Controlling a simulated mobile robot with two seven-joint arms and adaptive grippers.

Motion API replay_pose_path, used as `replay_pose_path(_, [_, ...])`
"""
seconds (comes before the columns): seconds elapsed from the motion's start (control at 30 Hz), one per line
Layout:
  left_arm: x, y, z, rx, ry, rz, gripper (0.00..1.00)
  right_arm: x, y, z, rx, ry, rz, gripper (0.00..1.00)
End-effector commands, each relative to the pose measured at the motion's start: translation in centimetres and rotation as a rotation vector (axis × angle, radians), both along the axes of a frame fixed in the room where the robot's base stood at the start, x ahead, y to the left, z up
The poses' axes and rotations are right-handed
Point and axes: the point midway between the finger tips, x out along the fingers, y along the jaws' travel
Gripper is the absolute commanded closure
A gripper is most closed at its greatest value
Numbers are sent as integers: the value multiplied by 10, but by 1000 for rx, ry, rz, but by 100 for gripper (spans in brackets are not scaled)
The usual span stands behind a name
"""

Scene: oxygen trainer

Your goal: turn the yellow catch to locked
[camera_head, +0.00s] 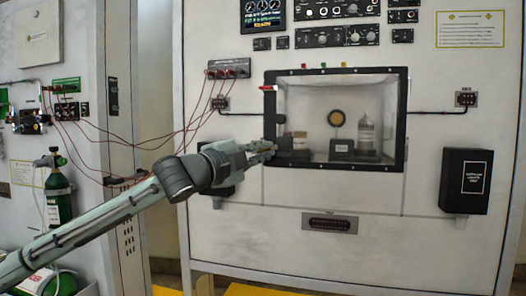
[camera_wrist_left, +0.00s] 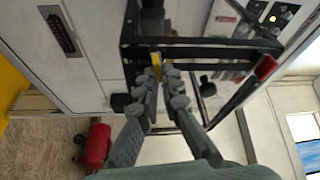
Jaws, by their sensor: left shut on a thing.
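The yellow catch (camera_wrist_left: 156,60) is a small piece at the edge of the black frame in the left wrist view. My left gripper (camera_wrist_left: 162,72) is shut on it, with the fingertips on either side. In the head view my left gripper (camera_head: 271,149) reaches in from the left to the lower left edge of the black-framed glass chamber (camera_head: 337,71). There the fingers largely hide the catch, and I cannot tell its exact angle. My right gripper is not in view.
A red-ended handle (camera_head: 268,88) sits at the chamber's upper left and also shows in the wrist view (camera_wrist_left: 265,67). Thin red cables (camera_head: 200,115) hang above my left arm. A black box (camera_head: 466,180) is mounted at the right. The panel below the chamber is mostly clear.

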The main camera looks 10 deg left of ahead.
Motion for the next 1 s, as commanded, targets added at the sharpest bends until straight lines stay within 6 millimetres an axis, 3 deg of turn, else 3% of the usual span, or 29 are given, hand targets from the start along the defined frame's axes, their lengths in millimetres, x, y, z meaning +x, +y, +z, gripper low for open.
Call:
replay_pose_path(0.43, [0, 0, 0, 238, -10, 1, 100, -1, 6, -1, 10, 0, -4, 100])
replay_pose_path(1.0, [0, 0, -1, 277, -11, 1, 100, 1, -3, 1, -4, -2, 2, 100])
